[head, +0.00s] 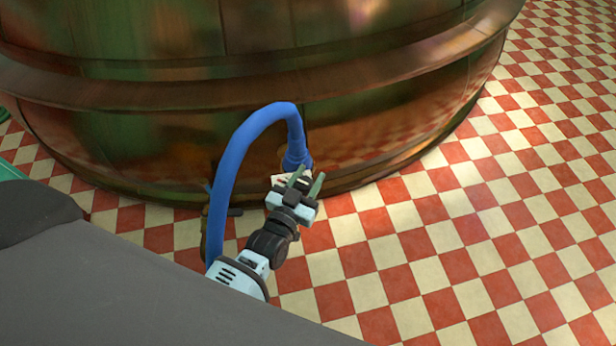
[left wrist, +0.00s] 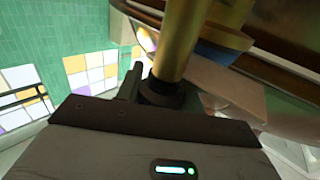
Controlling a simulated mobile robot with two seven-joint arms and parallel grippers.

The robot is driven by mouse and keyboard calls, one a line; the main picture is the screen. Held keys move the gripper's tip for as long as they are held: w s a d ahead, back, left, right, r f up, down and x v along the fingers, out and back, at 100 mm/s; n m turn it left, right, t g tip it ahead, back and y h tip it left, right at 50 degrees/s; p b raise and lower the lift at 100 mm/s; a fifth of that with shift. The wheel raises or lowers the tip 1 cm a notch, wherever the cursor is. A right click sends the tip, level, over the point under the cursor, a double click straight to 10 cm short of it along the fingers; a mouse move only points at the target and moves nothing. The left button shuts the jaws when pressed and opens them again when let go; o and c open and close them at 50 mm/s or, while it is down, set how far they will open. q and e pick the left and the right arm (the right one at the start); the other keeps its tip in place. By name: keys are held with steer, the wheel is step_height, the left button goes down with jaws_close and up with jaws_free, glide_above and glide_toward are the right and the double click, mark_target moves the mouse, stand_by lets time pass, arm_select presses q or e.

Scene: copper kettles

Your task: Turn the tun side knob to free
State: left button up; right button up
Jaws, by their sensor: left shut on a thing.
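The copper tun (head: 390,100) fills the upper part of the head view, its lower wall curving down to the floor. My left gripper (head: 304,181) is low beside this wall, just under one end of a blue hose. In the left wrist view a brass-coloured post (left wrist: 178,42) with a black collar stands at the jaws of my left gripper (left wrist: 158,92). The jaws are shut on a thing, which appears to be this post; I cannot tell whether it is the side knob. The knob's setting cannot be read. My right gripper is not in view.
The blue hose (head: 240,150) arches up and over beside my left arm, near the tun wall. The red and cream checkered floor (head: 440,245) is clear to the right. In the left wrist view a green tiled wall (left wrist: 60,35) with coloured panes lies behind.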

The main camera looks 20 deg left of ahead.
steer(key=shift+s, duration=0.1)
arm_select(q)
steer(key=o, duration=1)
steer(key=shift+s, duration=0.1)
